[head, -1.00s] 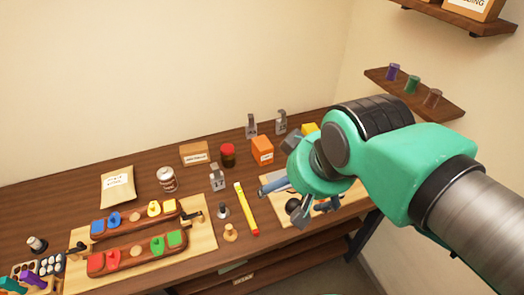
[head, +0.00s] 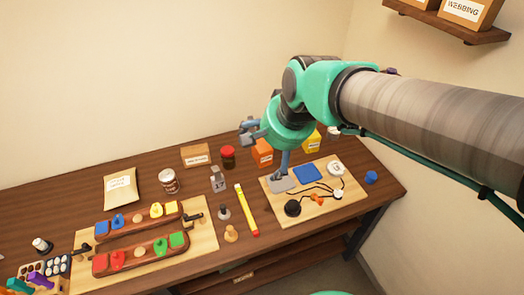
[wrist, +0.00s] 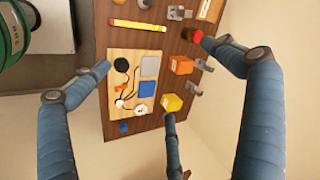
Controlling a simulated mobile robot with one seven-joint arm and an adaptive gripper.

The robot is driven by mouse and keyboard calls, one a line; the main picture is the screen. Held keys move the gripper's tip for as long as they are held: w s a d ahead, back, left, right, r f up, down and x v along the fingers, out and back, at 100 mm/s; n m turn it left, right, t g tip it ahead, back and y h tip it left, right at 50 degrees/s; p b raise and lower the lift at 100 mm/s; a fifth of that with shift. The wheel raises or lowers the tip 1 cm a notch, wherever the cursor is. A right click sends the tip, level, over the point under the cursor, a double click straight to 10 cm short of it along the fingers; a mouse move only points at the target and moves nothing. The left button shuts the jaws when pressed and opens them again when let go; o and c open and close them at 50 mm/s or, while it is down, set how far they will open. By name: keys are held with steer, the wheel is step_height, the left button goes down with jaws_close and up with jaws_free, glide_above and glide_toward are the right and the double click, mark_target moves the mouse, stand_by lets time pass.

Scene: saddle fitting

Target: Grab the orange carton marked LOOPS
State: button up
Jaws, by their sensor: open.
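The orange carton (head: 263,158) stands upright on the wooden table, behind the light board; its pale label is too small to read. My arm and gripper hide part of its top in the head view. In the wrist view the orange carton (wrist: 181,65) is fully visible, between the spread fingers in the picture but well beyond them. My gripper (head: 265,146) is open and empty, above the table near the carton and apart from it. Its three blue fingers (wrist: 158,76) are wide apart in the wrist view.
A yellow carton (head: 312,144) stands to the right of the orange one, and a red-lidded jar (head: 228,157) to its left. Grey clamp-like pieces (wrist: 195,90) stand close behind it. The board (head: 330,205) in front holds a blue square, cords and discs.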

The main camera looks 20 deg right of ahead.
steer(key=w+d+f+m+p, duration=0.1)
steer(key=w+f+m+p, duration=0.15)
steer(key=w+m, duration=0.65)
steer(key=m+p, duration=0.8)
steer(key=m, duration=1.1)
glide_above(261, 148)
steer(key=s, duration=0.4)
step_height(261, 148, down, 25)
steer(key=shift+w+d+f+g+h, duration=0.1)
steer(key=shift+w+d+g+h, duration=0.1)
steer(key=shift+d+g+h, duration=0.15)
steer(key=shift+a, duration=0.1)
steer(key=b+x, duration=0.1)
steer(key=x, duration=0.7)
steer(key=shift+s+a+b, duration=0.1)
steer(key=shift+b, duration=0.2)
steer(key=shift+f, duration=0.3)
